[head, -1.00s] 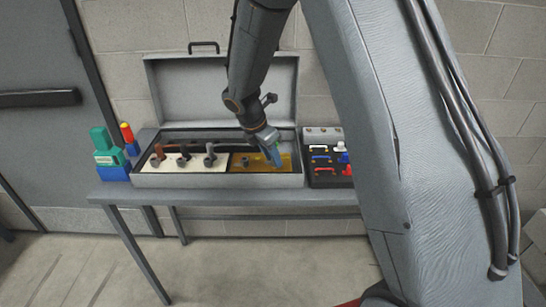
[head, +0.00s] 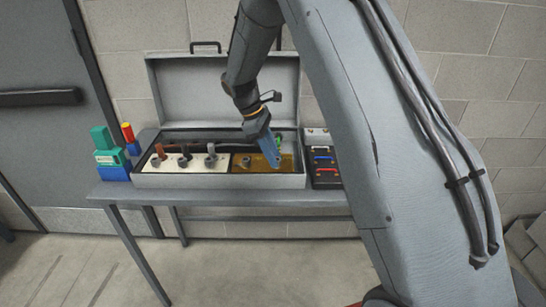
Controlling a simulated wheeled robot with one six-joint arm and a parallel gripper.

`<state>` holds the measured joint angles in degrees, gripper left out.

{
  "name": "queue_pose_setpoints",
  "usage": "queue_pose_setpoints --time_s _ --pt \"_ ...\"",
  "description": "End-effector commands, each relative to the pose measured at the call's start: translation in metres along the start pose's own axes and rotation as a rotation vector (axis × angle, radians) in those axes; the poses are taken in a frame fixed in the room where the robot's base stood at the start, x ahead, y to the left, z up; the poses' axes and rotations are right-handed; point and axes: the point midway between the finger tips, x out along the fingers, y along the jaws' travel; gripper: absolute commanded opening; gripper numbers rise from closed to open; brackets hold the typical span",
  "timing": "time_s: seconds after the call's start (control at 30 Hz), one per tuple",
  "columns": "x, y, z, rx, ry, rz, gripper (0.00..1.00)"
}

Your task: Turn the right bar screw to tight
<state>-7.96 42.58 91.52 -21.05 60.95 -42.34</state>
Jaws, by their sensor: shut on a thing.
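An open grey case stands on the table (head: 230,199), with its lid raised at the back. In its right half is an amber panel (head: 240,169) with a dark round screw head (head: 245,161) near its left part. My gripper (head: 273,162) points down at the right part of this panel, to the right of that screw head. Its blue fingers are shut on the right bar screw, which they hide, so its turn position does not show. A small green part shows just behind the fingers.
Upright dark and brown handles (head: 184,153) stand on the pale panel in the case's left half. Teal and blue blocks (head: 108,158) are at the table's left end. A dark rack (head: 323,165) stands right of the case, partly behind my arm.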

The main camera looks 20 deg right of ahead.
Motion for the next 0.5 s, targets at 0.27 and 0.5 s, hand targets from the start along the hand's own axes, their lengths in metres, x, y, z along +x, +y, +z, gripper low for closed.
queue_pose_setpoints --time_s 0.27,0.5 --pt "0.0002 0.0018 0.0002 0.103 0.0 -0.043 0.05" --pt "0.0 0.0021 0.0005 0.132 0.0 -0.054 0.05"
